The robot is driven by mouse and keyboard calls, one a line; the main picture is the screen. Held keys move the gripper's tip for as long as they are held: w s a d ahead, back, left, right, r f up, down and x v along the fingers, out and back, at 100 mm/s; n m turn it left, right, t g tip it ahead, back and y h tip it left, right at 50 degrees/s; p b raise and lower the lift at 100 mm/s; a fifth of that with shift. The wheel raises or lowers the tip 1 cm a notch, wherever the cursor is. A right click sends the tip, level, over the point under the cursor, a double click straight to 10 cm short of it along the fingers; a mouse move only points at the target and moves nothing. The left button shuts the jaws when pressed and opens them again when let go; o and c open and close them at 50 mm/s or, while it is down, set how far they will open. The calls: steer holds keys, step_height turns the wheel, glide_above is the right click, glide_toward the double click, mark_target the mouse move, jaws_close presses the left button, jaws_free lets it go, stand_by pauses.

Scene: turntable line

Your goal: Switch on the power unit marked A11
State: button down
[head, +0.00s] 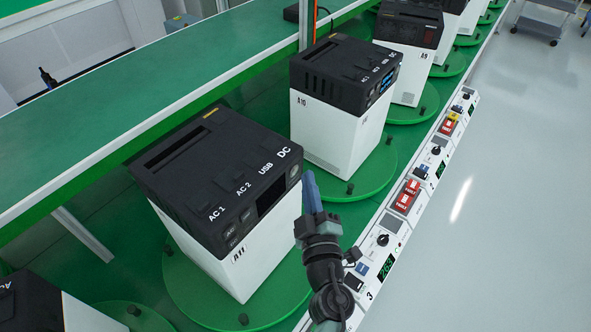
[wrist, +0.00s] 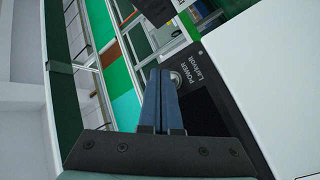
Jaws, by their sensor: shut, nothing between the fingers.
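The power unit marked A11 (head: 237,254) stands on a round green turntable in the head view, with a white body and a black top labelled AC 1, AC 2, USB and DC. Its display (head: 271,200) looks dark. In the wrist view, a round silver button (wrist: 176,78) sits beside the word POWER on its black panel (wrist: 205,112). My gripper (head: 309,174) is at the unit's front upper right corner. In the wrist view the blue fingers of my gripper (wrist: 160,73) are together and empty, their tips close beside the button; I cannot tell whether they touch it.
Unit A10 (head: 335,133), with a lit blue display, and unit A9 (head: 405,66) stand farther along on turntables. A white control rail (head: 398,222) with red switches runs along the right. A green shelf (head: 150,85) lies left. The grey floor at right is mostly clear.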

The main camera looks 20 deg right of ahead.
stand_by(0.3)
steer(key=shift+w+a, duration=0.3)
steer(key=shift+w, duration=0.05)
steer(key=shift+w+a, duration=0.25)
stand_by(0.7)
stand_by(0.3)
steer(key=shift+s+d+p, duration=0.3)
steer(key=shift+s+d, duration=0.2)
steer(key=shift+s, duration=0.1)
steer(key=shift+d, duration=0.1)
steer(key=s+d+p, duration=0.1)
steer(key=s, duration=0.1)
steer(key=s+d, duration=0.2)
steer(key=shift+p, duration=0.4)
stand_by(0.6)
